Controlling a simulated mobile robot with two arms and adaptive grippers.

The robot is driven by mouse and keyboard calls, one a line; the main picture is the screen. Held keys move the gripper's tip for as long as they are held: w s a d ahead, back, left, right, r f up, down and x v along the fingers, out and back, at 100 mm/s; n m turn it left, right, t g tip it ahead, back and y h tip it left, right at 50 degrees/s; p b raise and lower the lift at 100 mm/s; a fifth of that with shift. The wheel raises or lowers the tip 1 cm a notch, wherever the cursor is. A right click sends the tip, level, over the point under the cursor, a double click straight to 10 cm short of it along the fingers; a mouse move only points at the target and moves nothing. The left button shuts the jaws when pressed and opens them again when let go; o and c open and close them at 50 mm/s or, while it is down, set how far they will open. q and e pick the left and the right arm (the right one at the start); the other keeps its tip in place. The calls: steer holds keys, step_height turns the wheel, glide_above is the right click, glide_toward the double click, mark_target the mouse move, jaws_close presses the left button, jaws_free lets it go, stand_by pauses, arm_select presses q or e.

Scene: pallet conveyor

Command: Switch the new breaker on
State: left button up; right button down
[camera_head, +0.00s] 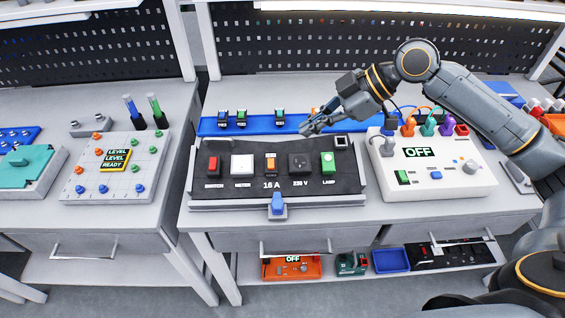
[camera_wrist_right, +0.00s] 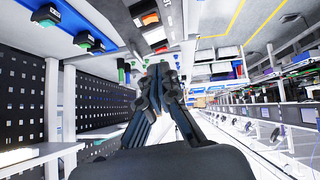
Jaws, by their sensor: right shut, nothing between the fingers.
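The black panel (camera_head: 215,190) lies on the middle bench and carries a row of modules. An orange breaker (camera_head: 271,163) sits in its middle above the label "16 A"; I cannot tell its lever position. A red switch (camera_head: 213,165), white meter (camera_head: 242,165), dark 230 V socket (camera_head: 299,164) and green lamp (camera_head: 328,162) flank it. My right gripper (camera_head: 308,128) is shut and empty over the panel's back edge, right of and behind the breaker. Its fingers also show in the right wrist view (camera_wrist_right: 160,75). My left gripper is out of view.
A blue strip (camera_head: 262,125) behind the panel holds several small modules. A blue-topped piece (camera_head: 278,205) sits at the panel's front edge. A white box (camera_head: 440,182) reading "OFF" with coloured plugs stands right. A white board (camera_head: 113,190) stands on the left bench.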

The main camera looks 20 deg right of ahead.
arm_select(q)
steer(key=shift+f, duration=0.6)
arm_select(e)
steer(key=shift+s+d, duration=0.1)
steer(key=shift+s, duration=0.15)
steer(key=p, duration=0.2)
glide_above(271, 163)
steer(key=s+d, duration=0.1)
steer(key=s, duration=0.1)
step_height(271, 163, down, 7)
step_height(271, 163, down, 3)
steer(key=shift+d+f+p, duration=0.1)
steer(key=shift+d+p, duration=0.05)
steer(key=shift+p, duration=0.35)
steer(key=shift+w+f, duration=0.1)
steer(key=shift+f, duration=0.3)
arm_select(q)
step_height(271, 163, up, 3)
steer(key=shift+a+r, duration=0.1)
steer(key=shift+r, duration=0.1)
arm_select(e)
steer(key=shift+f, duration=0.15)
